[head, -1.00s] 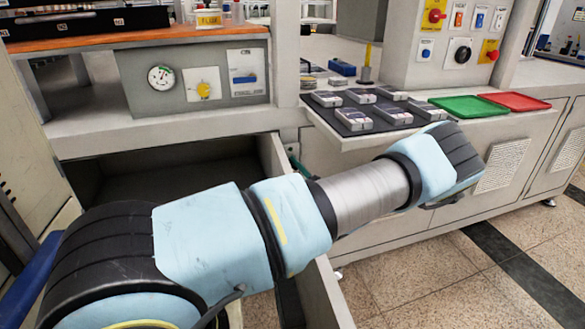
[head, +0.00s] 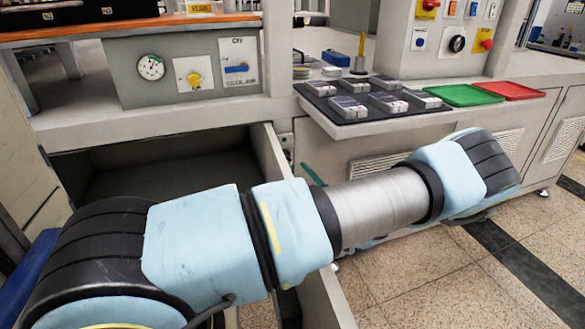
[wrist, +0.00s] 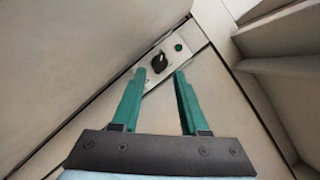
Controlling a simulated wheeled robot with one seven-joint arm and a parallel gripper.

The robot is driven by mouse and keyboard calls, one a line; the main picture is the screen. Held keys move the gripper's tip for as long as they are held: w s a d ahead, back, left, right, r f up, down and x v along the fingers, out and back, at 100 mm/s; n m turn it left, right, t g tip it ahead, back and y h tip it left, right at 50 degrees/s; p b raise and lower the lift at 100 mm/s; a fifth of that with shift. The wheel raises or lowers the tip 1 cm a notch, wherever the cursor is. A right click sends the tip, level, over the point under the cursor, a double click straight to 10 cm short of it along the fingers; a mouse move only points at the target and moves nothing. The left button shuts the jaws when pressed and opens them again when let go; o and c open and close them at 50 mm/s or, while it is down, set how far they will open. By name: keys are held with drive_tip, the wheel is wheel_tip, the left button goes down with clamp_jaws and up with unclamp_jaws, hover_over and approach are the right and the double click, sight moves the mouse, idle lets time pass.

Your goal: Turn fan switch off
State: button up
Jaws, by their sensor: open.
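A small pale plate (wrist: 168,60) with a black knob (wrist: 158,63) and a green round button or lamp (wrist: 178,47) shows in the wrist view; I take the knob for the fan switch, but read no label. My gripper (wrist: 160,72) is open, its two green fingers pointing toward the plate, with the knob just beyond and between the tips in the picture. I see no clear contact. In the head view a small plate (head: 286,146) sits beside the open drawer space, probably the same one; a green finger (head: 312,173) shows near it, the rest hidden by my arm.
A grey panel (head: 188,74) carries a gauge (head: 150,67), a yellow knob (head: 195,80) and a blue switch (head: 237,69). A dark tray (head: 335,122) with several boxed parts overhangs at right. Green (head: 465,95) and red (head: 510,90) trays lie beyond. An open drawer's wall (head: 275,175) is close by.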

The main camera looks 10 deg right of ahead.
sight(289, 157)
drive_tip(key=shift+v, duration=1.65)
drive_tip(key=shift+o, duration=0.3)
